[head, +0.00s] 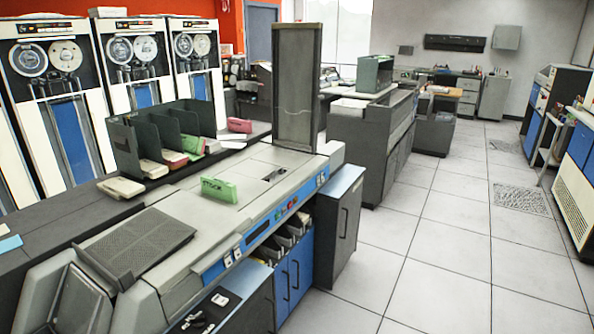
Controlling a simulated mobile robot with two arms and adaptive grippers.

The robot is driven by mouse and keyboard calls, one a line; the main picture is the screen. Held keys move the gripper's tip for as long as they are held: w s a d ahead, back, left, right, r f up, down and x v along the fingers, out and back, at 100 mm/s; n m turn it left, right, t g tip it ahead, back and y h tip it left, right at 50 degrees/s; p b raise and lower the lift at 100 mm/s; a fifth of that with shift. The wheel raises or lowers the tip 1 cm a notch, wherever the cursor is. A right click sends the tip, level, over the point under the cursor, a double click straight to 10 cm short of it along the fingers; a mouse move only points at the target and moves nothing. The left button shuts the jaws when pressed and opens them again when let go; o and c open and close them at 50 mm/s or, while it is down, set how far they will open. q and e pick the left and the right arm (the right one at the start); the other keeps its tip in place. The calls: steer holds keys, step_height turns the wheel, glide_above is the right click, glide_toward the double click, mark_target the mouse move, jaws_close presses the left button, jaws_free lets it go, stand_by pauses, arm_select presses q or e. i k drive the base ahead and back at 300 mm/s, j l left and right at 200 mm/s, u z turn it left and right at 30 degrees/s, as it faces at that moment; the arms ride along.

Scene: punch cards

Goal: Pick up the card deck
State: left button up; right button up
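A green card deck (219,189), with dark marks on its long side, sits on the pale top of the grey card machine (255,200). Other decks are near it: a cream deck (121,187) at the left, and a pink deck (239,125) behind. More decks, including a pink one (174,158) and a green one (193,145), lie in the dark green rack (125,150). The frame does not show which deck is meant. Neither of my grippers is in view.
A tall grey panel (297,85) rises from the machine's far end. A dark ribbed tray (137,242) lies at its near end. Small black items (205,312) lie on a lower surface in front. The tiled floor (450,255) to the right is clear.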

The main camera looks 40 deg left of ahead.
mark_target(223, 191)
steer(key=i+u, duration=0.3)
steer(key=i, duration=0.45)
steer(key=i+l+u, duration=0.3)
steer(key=i, duration=0.45)
steer(key=j, duration=0.1)
